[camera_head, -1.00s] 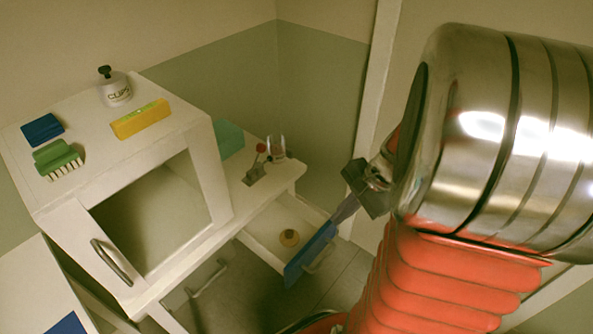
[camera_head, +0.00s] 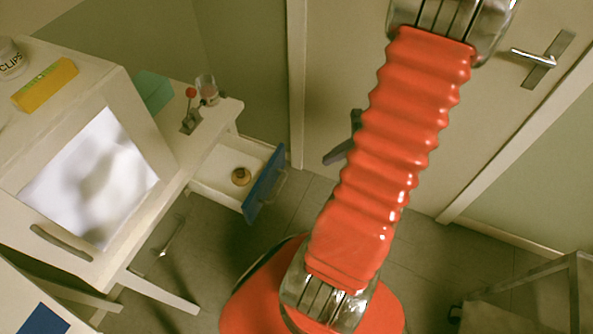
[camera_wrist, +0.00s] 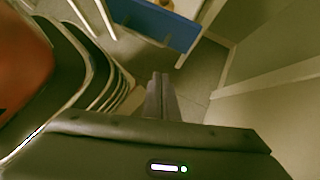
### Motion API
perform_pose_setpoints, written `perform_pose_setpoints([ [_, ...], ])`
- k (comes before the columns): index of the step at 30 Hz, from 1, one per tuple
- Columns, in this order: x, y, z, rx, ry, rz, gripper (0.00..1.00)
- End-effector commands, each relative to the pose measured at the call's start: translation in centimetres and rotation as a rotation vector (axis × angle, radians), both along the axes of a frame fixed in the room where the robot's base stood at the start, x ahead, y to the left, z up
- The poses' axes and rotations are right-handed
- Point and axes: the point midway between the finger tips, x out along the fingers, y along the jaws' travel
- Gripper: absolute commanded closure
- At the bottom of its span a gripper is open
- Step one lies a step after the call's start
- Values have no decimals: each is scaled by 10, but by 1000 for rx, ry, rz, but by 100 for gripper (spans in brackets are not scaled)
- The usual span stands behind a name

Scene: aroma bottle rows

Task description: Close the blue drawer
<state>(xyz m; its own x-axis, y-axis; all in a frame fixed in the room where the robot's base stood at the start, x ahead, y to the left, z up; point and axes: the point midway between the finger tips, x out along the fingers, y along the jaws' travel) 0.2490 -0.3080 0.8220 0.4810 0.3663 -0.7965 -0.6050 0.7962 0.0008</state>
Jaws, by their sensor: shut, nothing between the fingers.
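The blue drawer (camera_head: 264,184) is pulled out below the white counter. Its blue front faces right and a small brown round object (camera_head: 240,176) lies inside. In the wrist view the blue drawer front (camera_wrist: 152,22) is at the top, ahead of my gripper (camera_wrist: 160,76). My gripper's fingers are together and empty, apart from the drawer front. In the head view only a dark part of my gripper (camera_head: 340,146) shows, right of the drawer; my red arm hides the rest.
A white cabinet with a bright glossy door panel (camera_head: 88,182) stands left. A yellow box (camera_head: 45,84), a teal block (camera_head: 152,91) and a glass jar (camera_head: 207,88) sit on top surfaces. A door (camera_head: 540,100) stands behind. Grey floor (camera_head: 420,245) is clear right of the drawer.

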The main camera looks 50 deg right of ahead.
Motion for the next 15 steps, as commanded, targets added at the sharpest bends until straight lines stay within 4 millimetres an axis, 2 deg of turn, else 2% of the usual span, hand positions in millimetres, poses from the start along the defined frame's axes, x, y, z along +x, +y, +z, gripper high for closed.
perform_pose_setpoints([
  [8, 6, 5, -9, 3, -1, 3, 100],
  [15, 21, 18, -36, 5, 1, 4, 100],
])
